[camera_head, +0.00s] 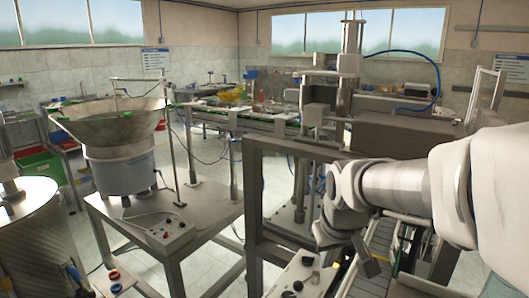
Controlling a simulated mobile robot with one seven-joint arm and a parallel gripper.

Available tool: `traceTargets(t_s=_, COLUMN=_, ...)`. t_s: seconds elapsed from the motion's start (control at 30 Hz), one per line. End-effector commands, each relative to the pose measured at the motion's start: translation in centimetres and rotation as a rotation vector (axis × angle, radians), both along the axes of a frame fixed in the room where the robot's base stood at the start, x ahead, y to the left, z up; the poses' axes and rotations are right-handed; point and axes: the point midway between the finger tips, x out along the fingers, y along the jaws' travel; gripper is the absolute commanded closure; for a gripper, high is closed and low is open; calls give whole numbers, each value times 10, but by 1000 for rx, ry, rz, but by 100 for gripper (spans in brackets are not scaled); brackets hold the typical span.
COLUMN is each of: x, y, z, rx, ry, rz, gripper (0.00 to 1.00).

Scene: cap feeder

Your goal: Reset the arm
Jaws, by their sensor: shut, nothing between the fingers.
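My arm (395,187) reaches in from the right edge and bends downward at its wrist. My gripper (369,264) hangs below the wrist at the lower right, small and dark in this view. It is shut and empty, above the area between a control box and a conveyor. The cap feeder's wide metal bowl (112,122) stands on a grey drum at the left, apart from my arm. A few green bits show on its rim.
A metal table (185,262) carries the feeder and a switch box (168,230). A steel frame (252,190) stands left of my arm. Another control box (298,272) and a roller conveyor (375,245) lie close to my gripper. A metal drum (40,240) fills the lower left.

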Motion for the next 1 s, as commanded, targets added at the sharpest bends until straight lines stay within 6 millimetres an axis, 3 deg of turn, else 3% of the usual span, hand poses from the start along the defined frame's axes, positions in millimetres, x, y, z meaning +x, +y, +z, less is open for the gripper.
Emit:
traceTargets(t_s=0.2, x=-64, y=-8, z=27, rx=17, ry=-50, rz=-77, gripper=100)
traceTargets(t_s=0.5, x=-137, y=-14, z=33, rx=77, ry=-99, rz=-160, gripper=100)
traceTargets(t_s=0.7, x=-156, y=-15, z=30, rx=101, ry=-109, rz=-182, gripper=100)
traceTargets(t_s=1.0, x=-157, y=-15, z=30, rx=103, ry=-109, rz=-185, gripper=100)
